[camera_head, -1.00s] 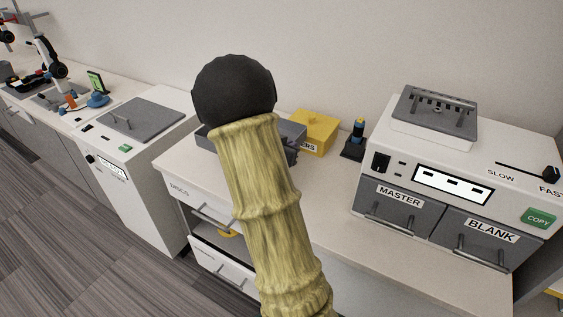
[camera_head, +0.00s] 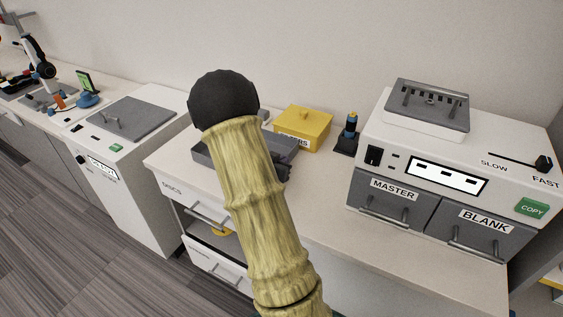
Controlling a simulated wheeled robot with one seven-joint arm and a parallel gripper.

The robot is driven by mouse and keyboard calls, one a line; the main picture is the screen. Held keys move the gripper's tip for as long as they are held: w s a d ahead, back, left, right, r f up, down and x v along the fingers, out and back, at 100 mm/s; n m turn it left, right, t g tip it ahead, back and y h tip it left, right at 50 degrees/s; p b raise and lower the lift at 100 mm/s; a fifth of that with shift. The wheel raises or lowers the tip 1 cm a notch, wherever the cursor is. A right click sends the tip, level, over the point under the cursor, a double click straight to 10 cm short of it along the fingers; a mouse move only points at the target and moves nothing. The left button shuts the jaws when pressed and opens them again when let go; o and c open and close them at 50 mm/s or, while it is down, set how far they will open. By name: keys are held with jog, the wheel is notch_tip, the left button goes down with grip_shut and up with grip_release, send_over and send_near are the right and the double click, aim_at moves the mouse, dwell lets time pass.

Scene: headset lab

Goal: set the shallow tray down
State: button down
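A grey shallow tray (camera_head: 283,146) is at the counter in the middle of the head view, mostly hidden behind my arm. Its right part and a bit of its left edge show. I cannot tell whether its underside touches the counter. My gripper (camera_head: 283,173) shows only as a small dark part at the tray's near right side, beside my arm. Its fingers are hidden, so I cannot see whether they are open or hold the tray.
A yellow lidded box (camera_head: 303,127) stands just behind the tray. A dark stand with a blue tool (camera_head: 349,134) is right of it. A white copier (camera_head: 440,160) fills the right end. The counter (camera_head: 330,205) in front is bare. A drawer (camera_head: 205,212) below stands open.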

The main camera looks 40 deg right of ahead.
jog(key=c, duration=1.6)
grip_release()
jog(key=shift+c, duration=0.2)
jog(key=shift+a+r, duration=0.15)
jog(key=v, duration=1.1)
jog(key=shift+s+a, duration=0.2)
jog(key=shift+a, duration=0.1)
